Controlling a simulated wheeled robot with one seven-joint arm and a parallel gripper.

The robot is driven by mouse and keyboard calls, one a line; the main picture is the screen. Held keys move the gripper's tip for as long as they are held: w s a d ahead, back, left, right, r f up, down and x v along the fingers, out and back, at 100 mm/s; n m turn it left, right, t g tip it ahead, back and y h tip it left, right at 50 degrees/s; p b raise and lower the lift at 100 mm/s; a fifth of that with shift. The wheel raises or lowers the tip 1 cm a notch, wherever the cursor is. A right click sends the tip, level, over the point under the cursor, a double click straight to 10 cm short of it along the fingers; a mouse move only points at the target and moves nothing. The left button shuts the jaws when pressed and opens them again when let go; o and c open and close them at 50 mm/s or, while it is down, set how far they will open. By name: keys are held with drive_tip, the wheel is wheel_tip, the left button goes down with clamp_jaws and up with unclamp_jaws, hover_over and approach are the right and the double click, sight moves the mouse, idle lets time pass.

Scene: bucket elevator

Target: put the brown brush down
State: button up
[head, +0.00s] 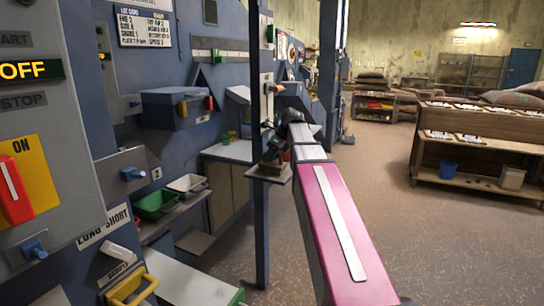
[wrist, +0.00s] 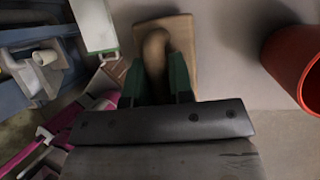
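The brown brush (wrist: 156,48) shows in the wrist view as a rounded brown handle with a flat tan piece behind it. My gripper (wrist: 156,82) has its dark green fingers on both sides of the handle, close against it, and appears shut on it. The lower part of the handle is hidden by the fingers and the gripper body. In the head view my arm reaches forward, and its dark end is near a small shelf (head: 268,174) beside a blue post. The brush cannot be made out there. Whether it touches a surface is unclear.
A red round container (wrist: 296,62) stands right of the brush over a pale grey surface (wrist: 235,75). In the head view, a blue post (head: 261,225) stands left of my arm. A green bin (head: 155,203) and a white bin (head: 187,184) are further left. The floor at right is open.

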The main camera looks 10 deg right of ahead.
drive_tip(key=o, duration=0.3)
drive_tip(key=shift+r, duration=0.15)
drive_tip(key=v, duration=1.2)
drive_tip(key=shift+s+d, duration=0.1)
drive_tip(key=shift+d, duration=0.05)
